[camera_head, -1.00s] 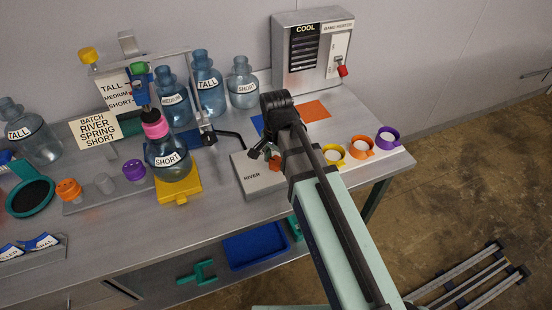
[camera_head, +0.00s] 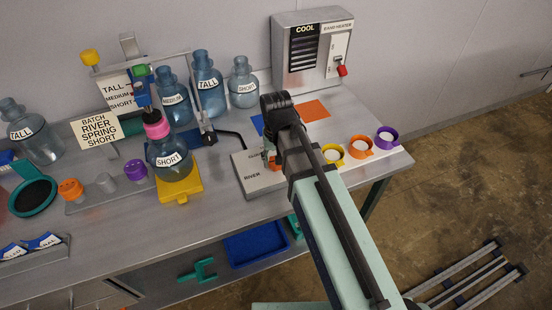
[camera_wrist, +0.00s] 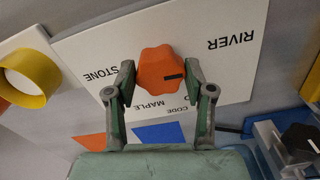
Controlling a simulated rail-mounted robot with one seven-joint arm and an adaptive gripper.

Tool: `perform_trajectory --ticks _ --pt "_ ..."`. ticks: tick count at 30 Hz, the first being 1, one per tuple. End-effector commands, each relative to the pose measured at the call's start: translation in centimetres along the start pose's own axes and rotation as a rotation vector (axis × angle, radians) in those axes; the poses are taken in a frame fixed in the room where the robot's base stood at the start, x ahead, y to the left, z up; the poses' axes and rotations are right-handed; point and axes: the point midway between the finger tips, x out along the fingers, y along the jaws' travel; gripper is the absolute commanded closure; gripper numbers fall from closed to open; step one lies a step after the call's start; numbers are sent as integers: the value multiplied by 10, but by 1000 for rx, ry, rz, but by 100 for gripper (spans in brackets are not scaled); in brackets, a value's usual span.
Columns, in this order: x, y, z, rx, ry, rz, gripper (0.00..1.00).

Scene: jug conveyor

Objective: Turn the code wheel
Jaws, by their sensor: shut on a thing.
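The code wheel is an orange lobed knob (camera_wrist: 158,70) on a white panel in the wrist view. A short dark mark on it lies right of its middle. RIVER reads upside down at the upper right of the panel, STONE at the left and MAPLE below; another label is partly hidden. My gripper (camera_wrist: 159,72) has one finger on each side of the wheel and is shut on it. In the head view my gripper (camera_head: 272,158) is over the grey code box (camera_head: 258,181), and my arm hides most of the wheel.
A clear jug labelled SHORT (camera_head: 170,160) stands on a yellow stand (camera_head: 178,190) left of the box. Yellow, orange (camera_head: 360,148) and purple rings sit close to the right. The COOL heater box (camera_head: 312,55) stands behind. Blue and orange squares (camera_head: 316,110) lie near the box.

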Motion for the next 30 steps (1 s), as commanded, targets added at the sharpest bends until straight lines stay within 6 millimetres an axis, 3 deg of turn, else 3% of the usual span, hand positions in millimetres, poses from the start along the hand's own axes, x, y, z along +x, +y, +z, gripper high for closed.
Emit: perform_trajectory --ticks 20,21,22,30 --pt "1 0 1 -66 -2 1 82" --pt "1 0 1 -66 -2 1 33" --pt "1 0 1 -66 -2 1 22" --pt "0 0 0 -65 0 0 22"
